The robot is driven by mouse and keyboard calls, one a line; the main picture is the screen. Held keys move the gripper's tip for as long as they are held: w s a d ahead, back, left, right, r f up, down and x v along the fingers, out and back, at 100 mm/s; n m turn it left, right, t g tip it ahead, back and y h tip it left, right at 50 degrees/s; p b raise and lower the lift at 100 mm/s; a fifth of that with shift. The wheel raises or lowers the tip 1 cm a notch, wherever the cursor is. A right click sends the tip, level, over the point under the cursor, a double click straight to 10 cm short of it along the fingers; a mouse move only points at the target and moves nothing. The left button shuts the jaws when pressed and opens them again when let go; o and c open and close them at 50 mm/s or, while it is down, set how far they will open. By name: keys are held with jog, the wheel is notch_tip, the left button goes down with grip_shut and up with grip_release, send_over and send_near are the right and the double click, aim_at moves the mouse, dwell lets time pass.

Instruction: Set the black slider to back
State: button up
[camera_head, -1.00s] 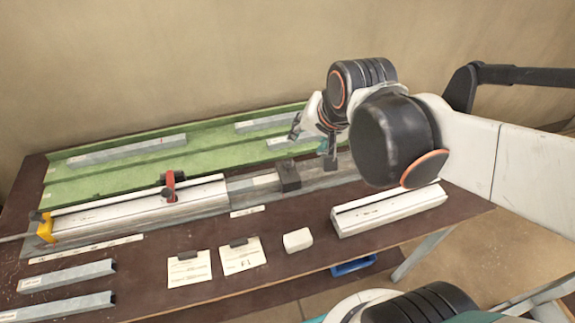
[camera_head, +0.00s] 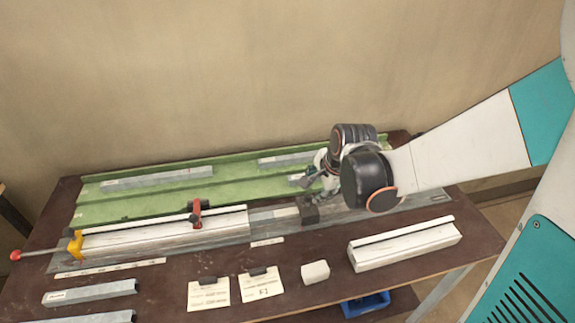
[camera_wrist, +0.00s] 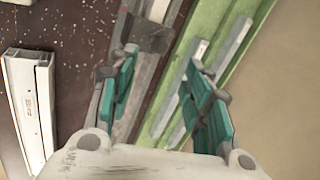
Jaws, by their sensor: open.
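The black slider (camera_head: 308,210) is a dark block sitting on the grey metal rail (camera_head: 345,214), right of the white clamped profile (camera_head: 165,236). In the wrist view the black slider (camera_wrist: 150,38) lies just beyond my fingertips, nearer the left finger. My gripper (camera_head: 308,180) is open and empty, behind and above the slider in the head view. In the wrist view my gripper (camera_wrist: 160,62) shows its two teal fingers spread apart, one over the rail and one over the green strip. I cannot tell whether a finger touches the slider.
A red clamp (camera_head: 196,213) stands on the profile, and a yellow end piece (camera_head: 75,243) with a red knob is at left. A green tray (camera_head: 130,200) with grey bars lies behind. Two cards, a white block (camera_head: 315,271) and a white profile (camera_head: 405,246) lie in front.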

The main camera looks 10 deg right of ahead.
aim_at(309, 197)
jog(key=b+x, duration=0.3)
jog(key=x, duration=0.8)
jog(key=shift+c, duration=0.2)
grip_shut()
